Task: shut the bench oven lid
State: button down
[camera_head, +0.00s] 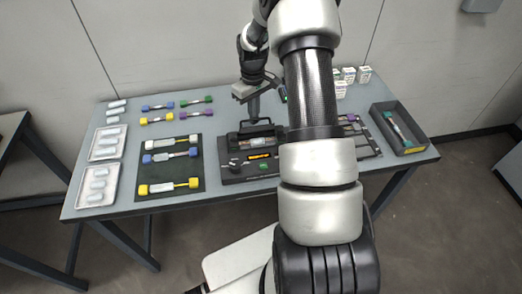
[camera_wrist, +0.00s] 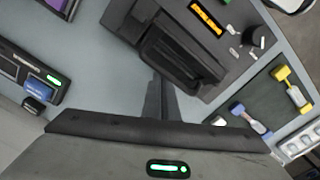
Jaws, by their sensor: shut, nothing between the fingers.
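The bench oven (camera_head: 232,172) is a dark box at the middle of the table, with a lit orange display and a green light on its front. A dark lid part with a handle-like frame (camera_head: 258,129) is at its back; how far the lid is open is hard to tell. The oven also shows at the top of the wrist view (camera_wrist: 222,60), with a dark recessed shape beside its orange display. My gripper (camera_head: 255,116) points down just behind and above the lid part. Its fingers are shut and empty, and also show in the wrist view (camera_wrist: 158,82). Contact with the lid is unclear.
Left of the oven, a dark mat (camera_head: 147,194) holds several dumbbell-shaped pieces. White trays (camera_head: 88,200) stand at the far left. A dark open box (camera_head: 412,148) with a teal item is at the right. Small white boxes (camera_head: 363,74) stand at the back right. My arm hides part of the table.

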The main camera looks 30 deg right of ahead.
jog(key=shift+s+a, duration=0.25)
jog(key=shift+s, duration=0.5)
jog(key=shift+s+a, duration=0.2)
jog(key=shift+s, duration=0.55)
jog(key=shift+r, duration=0.2)
jog(key=shift+w+d+r+p, duration=0.1)
jog(key=shift+w+r+p, duration=0.1)
jog(key=shift+r+p, duration=0.75)
jog(key=shift+w+d+r+p, duration=0.15)
jog(key=shift+r+p, duration=0.35)
jog(key=shift+r, duration=0.8)
jog(key=shift+w+a+r+p, duration=0.1)
jog(key=shift+w+r+p, duration=0.15)
jog(key=shift+r+p, duration=0.7)
jog(key=shift+r, duration=0.15)
